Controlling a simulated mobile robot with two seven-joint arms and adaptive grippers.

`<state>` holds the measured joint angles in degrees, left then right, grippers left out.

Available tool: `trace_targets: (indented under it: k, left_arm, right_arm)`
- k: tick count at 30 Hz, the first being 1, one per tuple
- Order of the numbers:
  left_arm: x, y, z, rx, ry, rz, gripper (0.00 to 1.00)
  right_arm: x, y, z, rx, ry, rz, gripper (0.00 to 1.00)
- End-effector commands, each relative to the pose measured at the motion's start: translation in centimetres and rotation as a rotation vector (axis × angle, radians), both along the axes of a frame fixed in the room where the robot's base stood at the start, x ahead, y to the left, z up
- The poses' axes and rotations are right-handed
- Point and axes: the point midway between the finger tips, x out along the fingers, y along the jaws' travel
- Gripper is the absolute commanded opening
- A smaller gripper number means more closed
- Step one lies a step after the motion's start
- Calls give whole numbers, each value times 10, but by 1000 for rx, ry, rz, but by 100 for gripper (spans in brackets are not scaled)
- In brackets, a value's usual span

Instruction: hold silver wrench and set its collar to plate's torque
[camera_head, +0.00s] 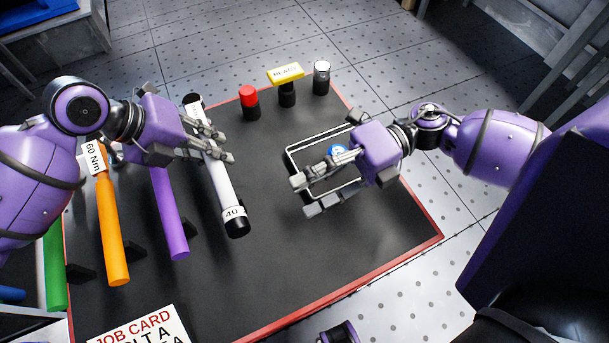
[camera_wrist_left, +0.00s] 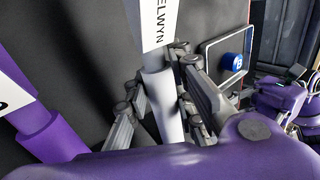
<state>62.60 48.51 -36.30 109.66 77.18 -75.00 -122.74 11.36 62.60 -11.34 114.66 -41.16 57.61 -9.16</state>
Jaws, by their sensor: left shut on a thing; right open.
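The silver wrench (camera_head: 218,180) is a long pale bar with dark ends. A white collar (camera_head: 233,213) near its lower end reads 40. My left gripper (camera_head: 228,146) is shut on the wrench's upper middle. In the left wrist view the wrench (camera_wrist_left: 166,105) passes between the fingers (camera_wrist_left: 155,112), with a white label ending in "ELWYN". A white plate (camera_head: 93,158) reading "60 Nm" shows at the orange wrench's upper end, partly beside my left arm. My right gripper (camera_head: 306,197) is open over a wire-framed tray (camera_head: 300,150), apart from the silver wrench.
An orange wrench (camera_head: 112,230), a purple wrench (camera_head: 170,215) and a green one (camera_head: 54,265) lie at left. A blue button-like piece marked B (camera_head: 338,151) is in the tray. Red (camera_head: 249,98), yellow "READY" (camera_head: 286,74) and silver-topped (camera_head: 321,75) posts stand behind. A job card (camera_head: 140,328) lies in front.

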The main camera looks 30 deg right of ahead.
Motion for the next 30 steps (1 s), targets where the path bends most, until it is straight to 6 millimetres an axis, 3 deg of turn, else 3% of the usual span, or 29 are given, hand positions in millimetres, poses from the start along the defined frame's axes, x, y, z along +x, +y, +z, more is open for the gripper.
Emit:
trace_targets:
  k: [1, 6, 17, 30]
  left_arm:
    - [1, -1, 2, -3, -4, 0, 26]
    - [1, 0, 1, -2, -2, 0, 45]
    - [1, 3, 5, 0, -2, 1, 45]
    - [1, 50, 74, 1, -3, 2, 45]
  right_arm:
    - [0, 0, 0, 0, 0, 0, 49]
    - [0, 0, 0, 0, 0, 0, 49]
    - [0, 0, 0, 0, 0, 0, 49]
    - [0, 0, 0, 0, 1, 0, 49]
